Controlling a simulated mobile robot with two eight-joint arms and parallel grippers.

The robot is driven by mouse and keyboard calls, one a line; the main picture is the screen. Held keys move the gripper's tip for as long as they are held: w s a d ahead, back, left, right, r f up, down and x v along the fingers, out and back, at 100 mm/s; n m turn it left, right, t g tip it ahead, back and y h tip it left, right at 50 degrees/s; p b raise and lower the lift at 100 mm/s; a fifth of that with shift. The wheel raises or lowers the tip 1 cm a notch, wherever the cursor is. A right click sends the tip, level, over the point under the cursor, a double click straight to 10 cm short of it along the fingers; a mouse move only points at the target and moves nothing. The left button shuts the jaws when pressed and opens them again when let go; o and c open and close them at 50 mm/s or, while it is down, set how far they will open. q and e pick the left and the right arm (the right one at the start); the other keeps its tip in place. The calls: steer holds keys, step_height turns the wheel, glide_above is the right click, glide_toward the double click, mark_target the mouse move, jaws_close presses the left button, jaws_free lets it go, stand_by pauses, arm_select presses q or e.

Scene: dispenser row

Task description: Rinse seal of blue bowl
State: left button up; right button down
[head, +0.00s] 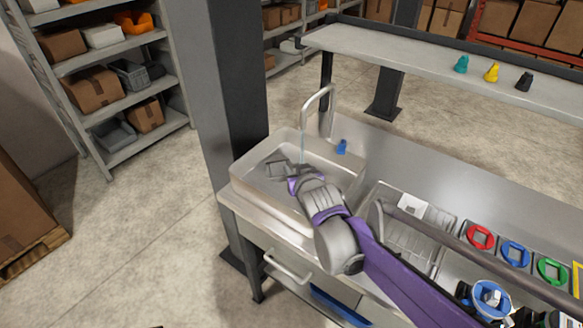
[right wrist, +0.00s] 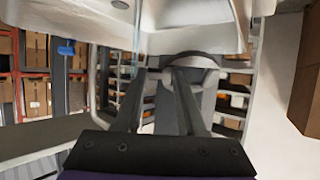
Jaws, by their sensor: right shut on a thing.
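My right gripper (head: 278,167) is inside the sink basin (head: 243,186), beside the thin stream of water (head: 302,148) from the tap (head: 318,97). A round blue-rimmed thing with a white middle (head: 490,297), perhaps the blue bowl, is at the lower right. My left gripper is not in view.
A small blue nozzle-like thing (head: 341,146) stands behind the sink. A drying rack (head: 408,222) and red (head: 480,237), blue (head: 515,254) and green (head: 552,270) rings lie along the counter to the right. Teal, yellow and black pieces stand on the raised shelf (head: 400,55).

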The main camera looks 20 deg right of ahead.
steer(key=w+d+f, duration=0.1)
steer(key=w+d, duration=0.5)
steer(key=d, duration=0.2)
steer(key=shift+f, duration=0.2)
steer(key=shift+a, duration=0.2)
stand_by(3.3)
steer(key=s+a+r, duration=0.1)
steer(key=s+a, duration=0.4)
steer(key=a, duration=0.2)
steer(key=shift+s+r, duration=0.2)
steer(key=shift+r, duration=0.05)
stand_by(0.4)
